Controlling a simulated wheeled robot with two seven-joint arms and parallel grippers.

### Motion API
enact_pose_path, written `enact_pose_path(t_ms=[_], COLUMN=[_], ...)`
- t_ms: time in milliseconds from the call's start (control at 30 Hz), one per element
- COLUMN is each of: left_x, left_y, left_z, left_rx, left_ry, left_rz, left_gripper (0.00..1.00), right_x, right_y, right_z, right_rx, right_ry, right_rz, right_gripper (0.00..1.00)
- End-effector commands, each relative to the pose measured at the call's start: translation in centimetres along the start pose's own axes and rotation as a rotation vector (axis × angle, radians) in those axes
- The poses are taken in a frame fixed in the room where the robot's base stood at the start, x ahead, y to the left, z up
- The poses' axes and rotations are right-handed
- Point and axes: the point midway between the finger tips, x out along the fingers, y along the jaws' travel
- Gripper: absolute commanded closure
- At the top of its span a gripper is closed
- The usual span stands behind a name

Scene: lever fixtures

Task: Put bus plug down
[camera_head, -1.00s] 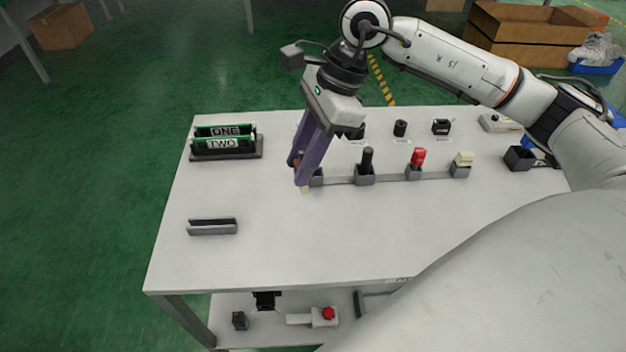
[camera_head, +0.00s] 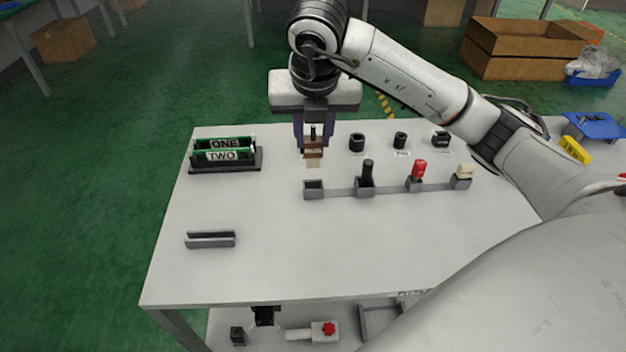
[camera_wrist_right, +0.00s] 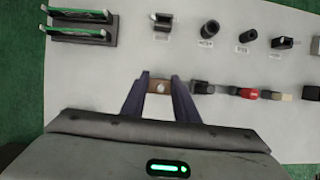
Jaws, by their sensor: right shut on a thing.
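The bus plug (camera_head: 314,151) is a small brown block with a paler lower part. My right gripper (camera_head: 313,146) is shut on it and holds it over the far part of the white table, behind the row of grey sockets. In the right wrist view the brown block (camera_wrist_right: 160,86) sits between the two purple-grey fingers (camera_wrist_right: 160,90), with a pale round spot on top. I cannot tell whether it touches the table. An empty grey socket (camera_head: 313,189) stands at the left end of the row. My left gripper is not in view.
The row also holds a black lever (camera_head: 368,172), a red one (camera_head: 418,170) and a cream one (camera_head: 463,171). Black parts (camera_head: 357,143) stand behind it. A rack with green boards (camera_head: 225,155) is at the far left. The front table is mostly clear around a grey channel (camera_head: 210,240).

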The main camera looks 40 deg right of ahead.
Motion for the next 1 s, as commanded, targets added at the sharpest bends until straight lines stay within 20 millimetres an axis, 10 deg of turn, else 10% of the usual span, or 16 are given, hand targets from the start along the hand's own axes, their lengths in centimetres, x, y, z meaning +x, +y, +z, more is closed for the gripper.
enact_pose_path(t_ms=[567, 900, 933, 1000], left_x=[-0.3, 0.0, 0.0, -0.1], left_y=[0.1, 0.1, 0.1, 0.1], left_z=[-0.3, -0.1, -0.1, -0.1], left_rx=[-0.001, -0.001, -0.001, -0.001], left_ry=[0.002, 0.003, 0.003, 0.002], left_rz=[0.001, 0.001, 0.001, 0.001], left_gripper=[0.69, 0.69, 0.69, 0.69], right_x=[6.9, 7.5, 7.5, 7.3], right_y=[-0.1, 0.0, 0.0, 0.0], right_z=[-2.8, -3.0, -3.0, -2.9], right_rx=[-0.006, -0.005, -0.005, -0.005], right_ry=[0.004, 0.0, 0.0, 0.0], right_rz=[0.0, 0.003, 0.003, 0.003], right_gripper=[1.0, 1.0, 0.71, 0.59])
